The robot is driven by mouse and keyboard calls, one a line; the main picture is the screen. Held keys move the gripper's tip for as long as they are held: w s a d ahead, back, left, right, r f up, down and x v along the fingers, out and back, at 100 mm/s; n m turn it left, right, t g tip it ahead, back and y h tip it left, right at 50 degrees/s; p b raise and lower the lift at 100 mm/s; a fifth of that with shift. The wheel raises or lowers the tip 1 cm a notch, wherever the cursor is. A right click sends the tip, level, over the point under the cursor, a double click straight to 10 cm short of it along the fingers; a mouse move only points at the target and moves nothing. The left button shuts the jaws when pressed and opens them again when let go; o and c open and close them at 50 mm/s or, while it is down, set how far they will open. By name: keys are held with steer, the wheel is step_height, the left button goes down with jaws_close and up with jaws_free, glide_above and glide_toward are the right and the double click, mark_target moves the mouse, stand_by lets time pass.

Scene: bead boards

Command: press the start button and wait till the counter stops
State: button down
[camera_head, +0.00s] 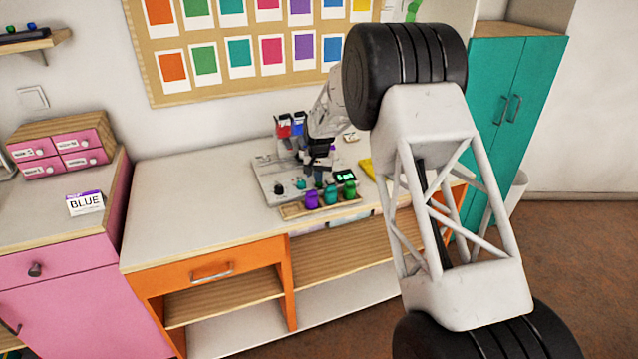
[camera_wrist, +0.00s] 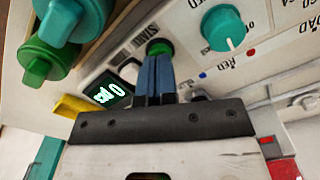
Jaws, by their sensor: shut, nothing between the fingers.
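The grey machine (camera_head: 266,172) stands on the white-topped bench. Its green start button (camera_wrist: 158,46) shows in the wrist view beside printed START lettering. My gripper (camera_wrist: 157,62) is shut and empty. Its blue fingertips overlap the near edge of the button; I cannot tell whether they touch it or whether it is pushed in. The counter display (camera_wrist: 112,95) is lit with green characters, tilted in the wrist view, and seems to show a 0. The display also shows in the head view (camera_head: 345,176). My gripper (camera_head: 319,172) hangs over the machine there.
A teal knob (camera_wrist: 223,27) sits right of the button. In the head view, purple, teal and green bottles (camera_head: 331,194) stand in a wooden tray at the machine's front. The bench's left part (camera_head: 190,195) is clear.

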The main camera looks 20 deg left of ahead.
steer(key=shift+f, duration=0.5)
steer(key=shift+r, duration=0.15)
stand_by(0.3)
steer(key=shift+r, duration=3.4)
